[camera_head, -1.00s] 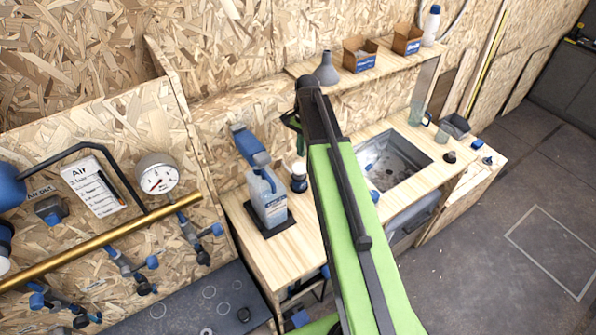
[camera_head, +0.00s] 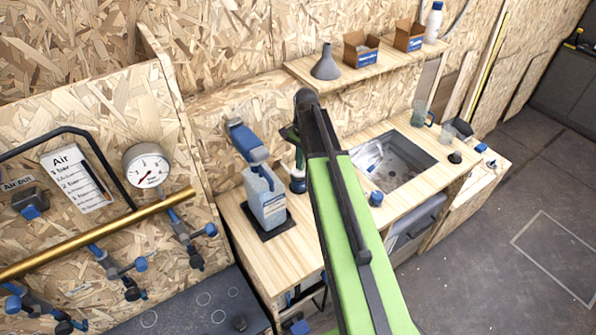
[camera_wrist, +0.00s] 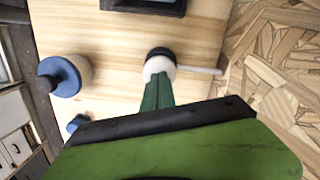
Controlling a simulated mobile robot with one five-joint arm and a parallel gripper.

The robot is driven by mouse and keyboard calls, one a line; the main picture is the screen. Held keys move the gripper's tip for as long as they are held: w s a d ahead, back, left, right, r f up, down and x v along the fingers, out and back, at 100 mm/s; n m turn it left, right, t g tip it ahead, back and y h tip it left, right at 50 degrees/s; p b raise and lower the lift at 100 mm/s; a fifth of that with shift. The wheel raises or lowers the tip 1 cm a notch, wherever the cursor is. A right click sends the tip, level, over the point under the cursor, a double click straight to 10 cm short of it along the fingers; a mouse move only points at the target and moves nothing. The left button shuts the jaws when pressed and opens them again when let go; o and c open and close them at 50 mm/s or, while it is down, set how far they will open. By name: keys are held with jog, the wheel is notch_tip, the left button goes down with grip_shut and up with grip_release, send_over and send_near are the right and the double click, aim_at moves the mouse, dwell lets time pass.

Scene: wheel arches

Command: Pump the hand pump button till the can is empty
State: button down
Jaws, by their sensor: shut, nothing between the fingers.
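A whitish jug (camera_head: 265,203) with a tall blue top (camera_head: 248,142) stands upright on a black mat (camera_head: 256,232) on the wooden bench. Just right of it is a small dark-blue and white container (camera_head: 298,181). My gripper (camera_head: 294,140) is at the far end of my green arm, above and close to this container. In the wrist view my gripper's green fingers (camera_wrist: 157,92) are shut and empty. A white piece with a black top (camera_wrist: 160,65) is just beyond them; I cannot tell if they touch. A blue-lidded can (camera_wrist: 66,76) with a dark nozzle stands apart at left. Its contents are hidden.
A sink (camera_head: 395,160) lies right of my arm, with a small blue object (camera_head: 376,198) at its near edge. A shelf (camera_head: 370,76) above bears a funnel (camera_head: 326,65) and boxes. A brass pipe (camera_head: 95,237) and gauge (camera_head: 147,166) are at left.

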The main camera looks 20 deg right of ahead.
jog(key=shift+f, duration=0.35)
jog(key=shift+w+d+r+p, duration=0.3)
jog(key=shift+w+d, duration=0.05)
jog(key=shift+d, duration=0.3)
jog(key=shift+w+d+r+p, duration=0.25)
jog(key=shift+w+d+p, duration=0.1)
jog(key=shift+d, duration=0.25)
jog(key=shift+r, duration=0.1)
notch_tip(320, 180, up, 8)
jog(key=p, duration=0.8)
jog(key=shift+w+d, duration=0.15)
jog(key=shift+d, duration=0.1)
